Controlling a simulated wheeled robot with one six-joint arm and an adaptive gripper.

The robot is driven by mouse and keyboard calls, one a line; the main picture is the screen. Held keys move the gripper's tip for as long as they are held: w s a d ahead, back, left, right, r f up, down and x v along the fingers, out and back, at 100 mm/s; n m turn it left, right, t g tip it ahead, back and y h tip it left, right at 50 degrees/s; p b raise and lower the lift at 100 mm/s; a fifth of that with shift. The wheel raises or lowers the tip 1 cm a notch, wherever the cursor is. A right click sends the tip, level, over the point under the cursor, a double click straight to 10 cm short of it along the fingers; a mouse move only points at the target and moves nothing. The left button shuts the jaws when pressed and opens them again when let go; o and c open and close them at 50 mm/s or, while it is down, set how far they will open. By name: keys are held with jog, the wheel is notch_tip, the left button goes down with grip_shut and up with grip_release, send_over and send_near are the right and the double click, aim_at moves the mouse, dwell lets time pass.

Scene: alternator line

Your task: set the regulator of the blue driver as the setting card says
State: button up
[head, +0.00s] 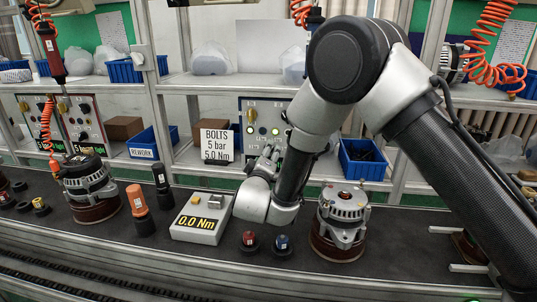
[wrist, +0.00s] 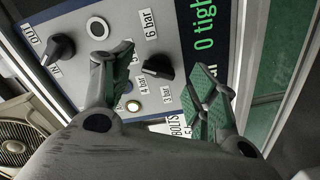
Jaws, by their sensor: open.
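The control panel (head: 250,108) stands on the shelf behind the bench, partly hidden by my arm. In the wrist view, its black regulator knob (wrist: 158,66) sits among bar labels; "6 bar" (wrist: 150,25), "4 bar" and "3 bar" can be read. I cannot tell exactly where the knob points. The setting card (head: 216,146) reads "BOLTS 5 bar 5.0 Nm"; part of it shows in the wrist view (wrist: 180,128). My gripper (head: 268,156) is open before the panel. In the wrist view its green-padded fingers (wrist: 164,70) are apart, the knob visible between them. The blue driver is not clearly seen.
A second black knob (wrist: 58,50) with "OUT" and "IN" labels and a display (wrist: 208,45) reading "0 tight" flank the regulator knob. On the bench stand a "0.0 Nm" tester (head: 202,218), an alternator (head: 340,222) and red and blue sockets (head: 282,244).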

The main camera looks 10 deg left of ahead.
jog(key=s, duration=0.9)
jog(key=shift+s+d, duration=0.15)
jog(key=shift+d, duration=0.1)
jog(key=w+d+r+m+g+h, duration=0.2)
jog(key=w+d+r+h, duration=0.25)
jog(key=d, duration=0.45)
jog(key=w+d+r+m+g+h, duration=0.1)
jog(key=w+d+r+m+h, duration=0.3)
jog(key=d, duration=0.6)
jog(key=s+d+r+m+g+h, duration=0.1)
jog(key=s+d+r+g+h, duration=0.2)
jog(key=d, duration=0.7)
jog(key=s+d+r+m+g+h, duration=0.15)
jog(key=d+r+g, duration=0.25)
jog(key=d, duration=0.6)
jog(key=s+d+r+m+g+y, duration=0.1)
jog(key=s+d+m+g+y, duration=0.4)
jog(key=s+d, duration=0.85)
jog(key=s+f+t+y, duration=0.1)
jog(key=s+y, duration=0.6)
jog(key=s, duration=0.7)
jog(key=shift+d+f+n, duration=0.25)
jog(key=shift+f+n, duration=0.05)
jog(key=shift+n, duration=0.15)
